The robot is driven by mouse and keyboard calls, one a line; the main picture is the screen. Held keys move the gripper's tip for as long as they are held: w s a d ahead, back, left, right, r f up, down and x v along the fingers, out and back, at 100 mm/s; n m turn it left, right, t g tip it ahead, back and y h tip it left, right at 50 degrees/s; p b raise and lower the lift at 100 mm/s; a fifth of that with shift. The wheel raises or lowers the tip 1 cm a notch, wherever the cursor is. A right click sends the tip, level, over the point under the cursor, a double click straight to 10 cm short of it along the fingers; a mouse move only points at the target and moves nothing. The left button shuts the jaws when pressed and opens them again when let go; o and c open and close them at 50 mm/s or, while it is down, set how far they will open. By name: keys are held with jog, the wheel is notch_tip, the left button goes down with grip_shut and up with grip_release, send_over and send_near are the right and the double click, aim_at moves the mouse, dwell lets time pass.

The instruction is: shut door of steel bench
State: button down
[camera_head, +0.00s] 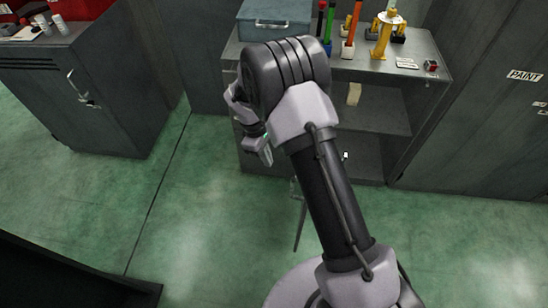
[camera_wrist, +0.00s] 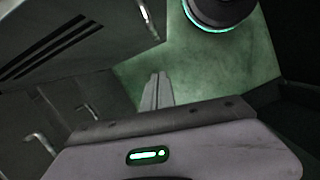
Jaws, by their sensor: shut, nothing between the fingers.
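The steel bench (camera_head: 232,62) stands at the top centre in the head view. Its front is open on the right, showing a shelf (camera_head: 375,110) inside. A thin dark panel (camera_head: 299,228), seen nearly edge-on, juts from the bench front towards me; it looks like the bench door standing open. My arm hides part of it. My gripper (camera_head: 266,158) is left of this panel, in front of the bench's left part, pointing down. In the wrist view its fingers (camera_wrist: 157,92) are together and empty. I cannot tell whether they touch anything.
A grey cabinet (camera_head: 105,90) with a handle stands at left; its slotted front (camera_wrist: 45,48) shows in the wrist view. A blue-grey toolbox (camera_head: 275,20) and a yellow stand (camera_head: 386,35) are on the bench top. Green floor (camera_head: 200,230) is clear between cabinet and bench.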

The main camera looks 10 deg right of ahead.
jog(key=s+d+f+b, duration=0.3)
jog(key=d+f+b, duration=0.2)
jog(key=f, duration=0.4)
jog(key=shift+s+f+b, duration=0.2)
jog(key=shift+s+b, duration=0.1)
jog(key=shift+s, duration=0.05)
jog(key=shift+d, duration=0.1)
jog(key=shift+s, duration=0.1)
